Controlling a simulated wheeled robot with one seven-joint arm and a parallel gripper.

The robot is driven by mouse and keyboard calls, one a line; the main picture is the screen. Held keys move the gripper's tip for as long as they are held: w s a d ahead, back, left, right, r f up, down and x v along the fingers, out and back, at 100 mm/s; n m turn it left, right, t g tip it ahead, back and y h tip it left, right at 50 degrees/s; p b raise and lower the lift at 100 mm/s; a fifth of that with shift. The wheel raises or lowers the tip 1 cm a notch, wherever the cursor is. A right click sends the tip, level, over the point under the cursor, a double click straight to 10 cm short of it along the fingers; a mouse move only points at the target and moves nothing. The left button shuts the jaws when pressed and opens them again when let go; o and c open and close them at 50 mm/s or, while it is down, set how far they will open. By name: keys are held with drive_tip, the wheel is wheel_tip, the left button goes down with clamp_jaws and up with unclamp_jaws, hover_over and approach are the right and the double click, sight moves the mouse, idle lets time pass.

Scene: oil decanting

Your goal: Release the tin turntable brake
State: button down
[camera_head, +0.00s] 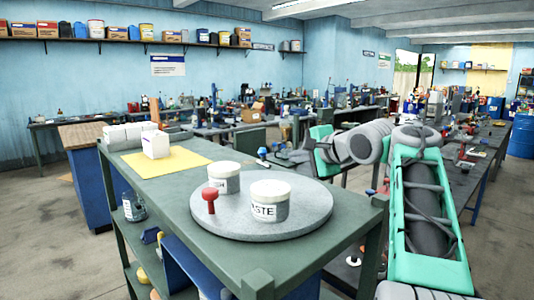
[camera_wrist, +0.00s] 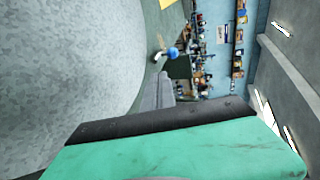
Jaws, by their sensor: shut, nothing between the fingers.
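The tin turntable (camera_head: 300,222) is a round speckled grey disc on the green bench. Two white-lidded tins stand on it: a smaller one (camera_head: 224,180) behind and a larger one (camera_head: 268,208) in front, its label partly reading "STE". A red knob on a short stem (camera_head: 209,200) stands at the disc's left side. A blue-and-white knobbed part (camera_head: 263,153) is by the bench's far edge; a blue ball (camera_wrist: 173,53) shows in the wrist view. My gripper (camera_head: 283,157) is shut and empty, beyond the turntable. A grey speckled surface fills the wrist view's left.
A white box (camera_head: 155,143) stands on a yellow sheet (camera_head: 185,160) at the bench's left end, beside pale rolls (camera_head: 128,135). A glass jar (camera_head: 134,207) is on the lower shelf. Other cluttered benches stand behind. Bare bench top lies left of the disc.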

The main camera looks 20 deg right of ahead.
approach(265, 155)
drive_tip(key=f, duration=0.1)
drive_tip(key=w+f, duration=0.1)
drive_tip(key=shift+a+f, duration=0.2)
drive_tip(key=shift+f, duration=0.2)
drive_tip(key=w, duration=0.1)
drive_tip(key=w+p, duration=0.1)
drive_tip(key=w, duration=0.3)
drive_tip(key=shift+a+r+p, duration=0.2)
drive_tip(key=shift+a+p, duration=0.15)
drive_tip(key=shift+a, duration=0.05)
drive_tip(key=shift+r, duration=0.1)
